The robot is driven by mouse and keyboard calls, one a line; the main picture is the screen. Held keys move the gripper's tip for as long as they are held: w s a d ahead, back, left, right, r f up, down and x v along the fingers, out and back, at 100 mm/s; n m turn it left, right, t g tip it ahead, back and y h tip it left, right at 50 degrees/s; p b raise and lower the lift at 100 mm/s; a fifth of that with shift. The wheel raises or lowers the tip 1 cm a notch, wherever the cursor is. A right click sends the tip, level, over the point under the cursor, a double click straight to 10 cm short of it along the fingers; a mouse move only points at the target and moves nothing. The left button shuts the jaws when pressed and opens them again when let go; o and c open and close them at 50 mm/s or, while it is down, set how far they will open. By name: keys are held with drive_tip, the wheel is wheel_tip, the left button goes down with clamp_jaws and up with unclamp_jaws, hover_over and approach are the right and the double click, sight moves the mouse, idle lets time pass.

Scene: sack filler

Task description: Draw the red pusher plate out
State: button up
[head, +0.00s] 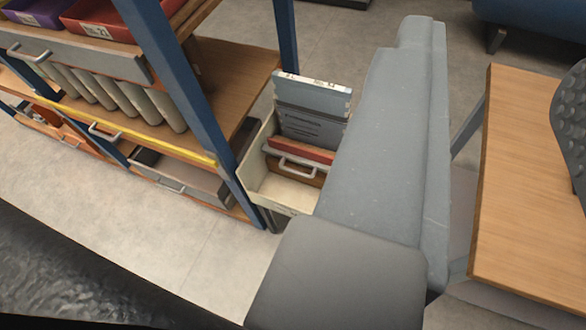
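The red pusher plate (301,151) stands inside a cream open-topped bin (257,182), at the middle of the head view. Its red upper edge shows, with a pale bar handle (296,170) on the darker, brownish front below it. Grey printed panels or boxes (312,110) stand upright behind the plate and rise above the bin. My grey arm (390,150) crosses the view and hides the bin's right side. My gripper is not in the view, and nothing is seen touching the handle.
A blue-posted shelf rack (165,75) with drawers and trays stands left of the bin, its post close beside it. A wooden tabletop (525,180) is at right, with a grey dotted object (572,130) at the edge. Bare floor (130,235) lies in front of the rack.

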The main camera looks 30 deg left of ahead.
drive_tip(key=w+a+f+n+y+b, duration=0.1)
drive_tip(key=w+a+f+n, duration=0.1)
drive_tip(key=w+a+f, duration=0.45)
drive_tip(key=w+a+f+n+y+b, duration=0.1)
drive_tip(key=w+a+f+n, duration=0.15)
drive_tip(key=w+f, duration=0.55)
drive_tip(key=w+a+f+n+b, duration=0.1)
drive_tip(key=w+a+f+n, duration=0.1)
drive_tip(key=w+a+f, duration=0.6)
drive_tip(key=w+a+f+n+b, duration=0.1)
drive_tip(key=w+f, duration=0.3)
drive_tip(key=f, duration=0.7)
drive_tip(key=w+a+f+n+b, duration=0.1)
drive_tip(key=a+f+n, duration=0.15)
drive_tip(key=f, duration=0.85)
drive_tip(key=w+a+f+n+b, duration=0.1)
drive_tip(key=a+f+n, duration=0.15)
drive_tip(key=f, duration=0.85)
drive_tip(key=n+h+b, duration=0.3)
drive_tip(key=n+b, duration=0.2)
approach(296, 171)
drive_tip(key=x, duration=0.6)
drive_tip(key=f+x, duration=0.1)
drive_tip(key=x, duration=0.3)
